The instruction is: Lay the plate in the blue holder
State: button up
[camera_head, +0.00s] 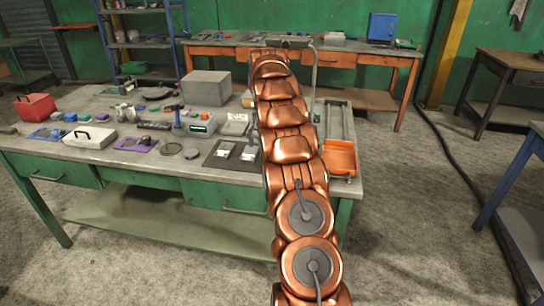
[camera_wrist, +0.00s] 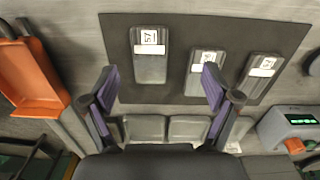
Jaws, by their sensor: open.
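Three grey plates with white labels lie on a dark mat (camera_wrist: 185,25) in the wrist view: one marked 57 (camera_wrist: 150,69), a middle one (camera_wrist: 201,82) and a right one (camera_wrist: 258,85). I cannot tell which is the task's plate. In the head view two of them show on the mat, a left one (camera_head: 225,148) and a right one (camera_head: 249,154). My gripper (camera_wrist: 160,75) is open and empty above the mat, its purple-padded fingers on either side of the 57 plate in the picture. A flat blue piece (camera_head: 47,134), possibly the holder, lies at the table's left.
The orange bin (camera_head: 340,158) stands at the table's right edge. A device with a green display (camera_head: 203,124), a grey box (camera_head: 206,88), a purple piece (camera_head: 136,144), a white case (camera_head: 90,138) and a red box (camera_head: 35,107) crowd the table. My arm hides part of it.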

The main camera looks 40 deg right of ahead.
jog(key=d, duration=0.3)
jog(key=shift+m+p, duration=0.3)
jog(key=shift+d+f, duration=0.2)
jog(key=shift+d, duration=0.15)
jog(key=shift+a+f+p, duration=0.15)
jog(key=shift+f+p, duration=1.3)
jog(key=shift+f, duration=2.45)
grip_shut()
